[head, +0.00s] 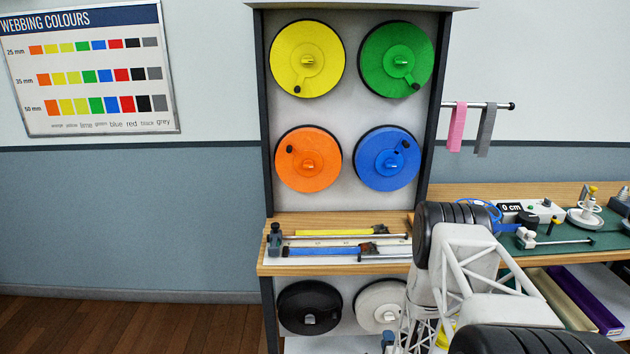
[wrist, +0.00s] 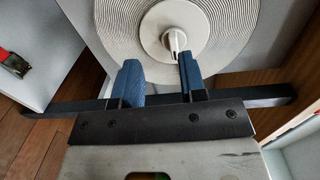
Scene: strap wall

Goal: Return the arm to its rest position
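My arm reaches down at the right of the strap wall in the head view. A small blue part of my gripper (head: 387,342) shows low in front of the white reel (head: 378,300). In the wrist view the two blue fingers of my gripper (wrist: 160,70) stand apart with nothing seen held between them. The white reel (wrist: 125,22) fills the top of that view. Its hub and knob (wrist: 174,40) appear just beyond the fingertips, near the right finger. I cannot tell whether they touch.
A wooden shelf (head: 340,268) with yellow and blue straps sits above the white and black reels (head: 310,308). Yellow, green, orange and blue reels hang above. A green-topped bench (head: 580,240) stands at the right, beside my arm. The floor (head: 130,325) at left is clear.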

